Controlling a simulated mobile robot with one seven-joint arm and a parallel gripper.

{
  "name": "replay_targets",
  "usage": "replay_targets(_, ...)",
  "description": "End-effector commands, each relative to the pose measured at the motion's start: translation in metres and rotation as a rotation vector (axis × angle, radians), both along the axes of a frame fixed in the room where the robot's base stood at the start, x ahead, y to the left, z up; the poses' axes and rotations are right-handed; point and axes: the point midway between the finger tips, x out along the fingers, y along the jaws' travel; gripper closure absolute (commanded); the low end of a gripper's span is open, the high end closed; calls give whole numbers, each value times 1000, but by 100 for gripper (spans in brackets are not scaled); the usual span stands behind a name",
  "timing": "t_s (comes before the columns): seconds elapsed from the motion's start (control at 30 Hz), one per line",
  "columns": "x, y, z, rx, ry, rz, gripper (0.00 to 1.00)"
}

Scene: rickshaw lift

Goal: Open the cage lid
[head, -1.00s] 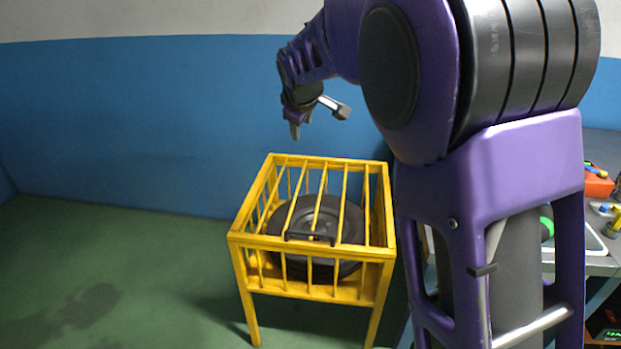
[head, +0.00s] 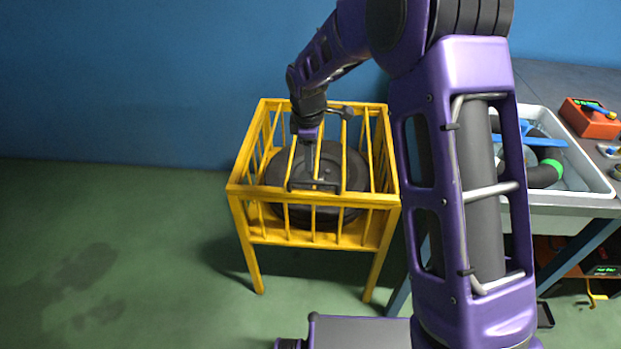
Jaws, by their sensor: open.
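The yellow cage (head: 246,211) stands on four legs on the floor, with a barred lid (head: 266,191) closed on top. A dark handle (head: 300,186) sits near the front edge of the lid. A black wheel-like round thing (head: 345,172) lies inside the cage, seen through the bars. My gripper (head: 313,165) points down over the lid, just behind and above the handle. It is open; its fingers overlap the handle in the picture, and I cannot tell whether they touch it.
A workbench (head: 560,80) stands to the right, with a grey tray (head: 603,190) holding a dark hose-like part with a green end. An orange box (head: 590,118) sits on the bench. The green floor (head: 110,230) at the left is clear. The blue wall (head: 130,80) is behind the cage.

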Motion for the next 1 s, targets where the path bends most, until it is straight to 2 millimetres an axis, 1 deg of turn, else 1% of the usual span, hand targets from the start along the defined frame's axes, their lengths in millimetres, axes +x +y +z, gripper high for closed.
replay_targets(0.03,2,0,-14,-2,4,0,50)
replay_targets(0.2,9,0,-51,-2,2,0,50)
replay_targets(0.4,17,0,-85,-1,0,0,50)
replay_targets(0.5,19,-1,-96,0,0,-1,50)
replay_targets(0.7,22,-1,-105,0,-2,-1,50)
replay_targets(0.93,22,-1,-105,0,-2,-1,50)
replay_targets(0.97,22,-1,-105,0,-2,-1,54)
replay_targets(1.0,22,-1,-105,0,-2,-1,61)
